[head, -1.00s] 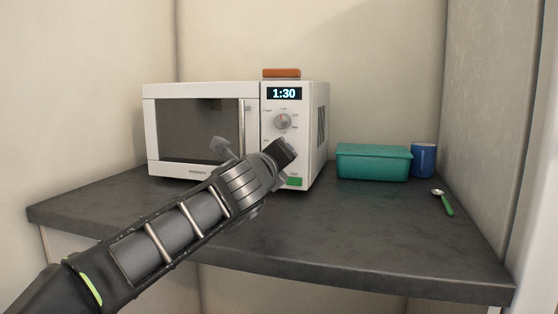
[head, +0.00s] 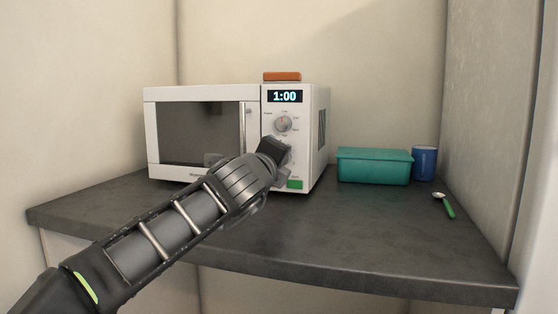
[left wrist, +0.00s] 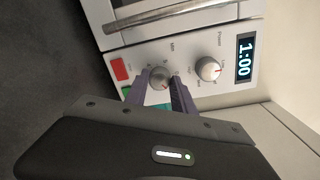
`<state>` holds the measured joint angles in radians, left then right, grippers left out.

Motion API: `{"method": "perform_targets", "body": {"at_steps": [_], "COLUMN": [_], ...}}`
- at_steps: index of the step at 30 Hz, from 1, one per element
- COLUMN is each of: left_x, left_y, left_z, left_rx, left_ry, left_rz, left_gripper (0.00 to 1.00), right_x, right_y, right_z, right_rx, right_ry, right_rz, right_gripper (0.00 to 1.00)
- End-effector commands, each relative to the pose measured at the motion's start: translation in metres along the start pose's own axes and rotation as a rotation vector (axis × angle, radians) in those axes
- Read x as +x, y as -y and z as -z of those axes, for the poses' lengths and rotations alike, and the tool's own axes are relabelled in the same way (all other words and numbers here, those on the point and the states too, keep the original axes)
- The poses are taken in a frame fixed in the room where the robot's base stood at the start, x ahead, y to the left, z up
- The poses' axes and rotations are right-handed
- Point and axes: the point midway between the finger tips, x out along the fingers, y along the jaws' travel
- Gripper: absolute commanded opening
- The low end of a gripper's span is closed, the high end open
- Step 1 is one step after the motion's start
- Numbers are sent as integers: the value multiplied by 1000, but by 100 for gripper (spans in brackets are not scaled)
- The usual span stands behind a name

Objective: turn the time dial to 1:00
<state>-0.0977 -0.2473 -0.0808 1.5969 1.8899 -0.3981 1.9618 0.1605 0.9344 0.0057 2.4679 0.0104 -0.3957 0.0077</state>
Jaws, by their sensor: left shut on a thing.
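The white microwave (head: 202,91) stands on the counter, and its display (head: 285,97) reads 1:00. It has two dials. The upper power dial (head: 283,124) is free, and it also shows in the left wrist view (left wrist: 207,69). The lower time dial (left wrist: 159,77) sits between the fingers of my left gripper (left wrist: 158,92), which is shut on it. In the head view my left gripper (head: 278,155) hides most of that dial. My right gripper is not in view.
A green button (head: 295,184) and a red button (left wrist: 121,69) are on the panel. An orange-brown block (head: 282,76) lies on top of the microwave. A teal box (head: 374,167), a blue cup (head: 424,163) and a green-handled spoon (head: 445,204) are to the right. The front counter (head: 330,240) is clear.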

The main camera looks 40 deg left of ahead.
Motion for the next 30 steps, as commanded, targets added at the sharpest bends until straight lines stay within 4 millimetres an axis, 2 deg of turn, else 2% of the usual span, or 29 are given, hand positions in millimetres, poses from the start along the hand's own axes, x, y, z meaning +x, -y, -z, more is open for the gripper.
{"method": "perform_targets", "body": {"at_steps": [2,3,10,20,23,30], "left_x": [1,1,0,-4,-13,-52], "left_y": [-3,-3,-1,0,0,1], "left_z": [2,2,1,0,0,0], "left_rx": [1,1,1,1,1,0], "left_ry": [-3,-3,-1,0,-1,0], "left_rz": [-6,-6,-3,0,0,2], "left_gripper": [0,33,52,52,52,52], "right_x": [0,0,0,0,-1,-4], "right_y": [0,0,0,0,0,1], "right_z": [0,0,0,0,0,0], "right_rx": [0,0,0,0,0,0], "right_ry": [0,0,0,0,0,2], "right_rz": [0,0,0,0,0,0], "right_gripper": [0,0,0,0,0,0]}}
